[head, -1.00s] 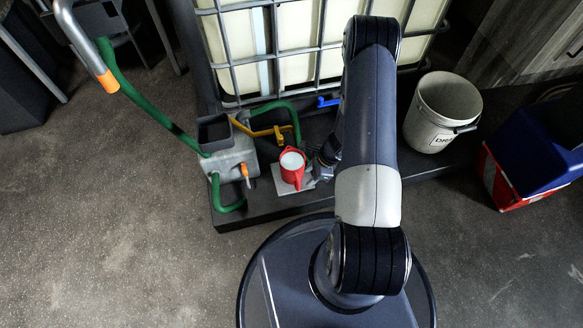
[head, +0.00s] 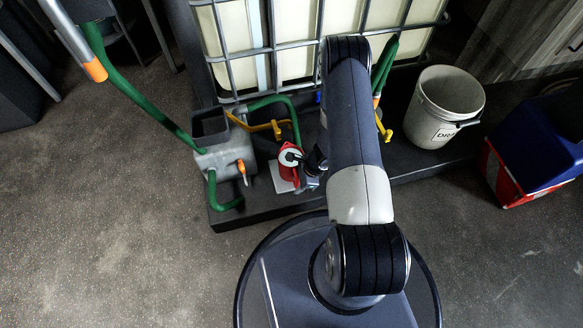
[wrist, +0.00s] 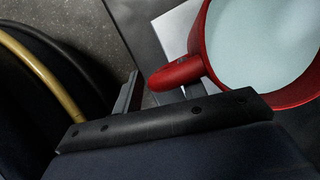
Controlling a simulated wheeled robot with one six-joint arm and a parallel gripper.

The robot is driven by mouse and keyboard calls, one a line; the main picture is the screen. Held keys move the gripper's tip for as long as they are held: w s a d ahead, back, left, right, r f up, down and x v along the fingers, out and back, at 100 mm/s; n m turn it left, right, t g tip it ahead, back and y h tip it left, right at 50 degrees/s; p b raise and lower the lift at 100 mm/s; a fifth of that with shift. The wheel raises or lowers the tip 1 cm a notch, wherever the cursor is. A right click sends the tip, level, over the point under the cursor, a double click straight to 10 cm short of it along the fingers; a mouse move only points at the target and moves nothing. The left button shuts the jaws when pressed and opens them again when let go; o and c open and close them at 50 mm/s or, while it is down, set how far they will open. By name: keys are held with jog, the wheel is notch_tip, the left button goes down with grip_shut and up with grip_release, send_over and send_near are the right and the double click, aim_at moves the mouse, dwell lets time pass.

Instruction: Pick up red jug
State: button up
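The red jug (head: 287,176) stands on a pale square plate (head: 279,183) on the dark platform in the head view. My gripper (head: 298,160) is at its upper right side, and a dark part of it covers some of the jug's top. In the wrist view, the jug (wrist: 207,57) fills the upper right, with pale contents showing inside. Its red handle (wrist: 178,74) points left toward my gripper (wrist: 157,88). My gripper looks open, with a gap between two thin fingers; the handle's end is near the gap and partly hides the right finger.
A grey disperser box (head: 226,158) with a green hose and orange handle stands left of the jug. A yellow lever (head: 256,127) is behind it. A caged white tank (head: 290,45) stands at the back. A white bucket (head: 444,106) is at the right.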

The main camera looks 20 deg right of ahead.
grip_shut()
jog(key=shift+r, duration=0.1)
dwell(0.5)
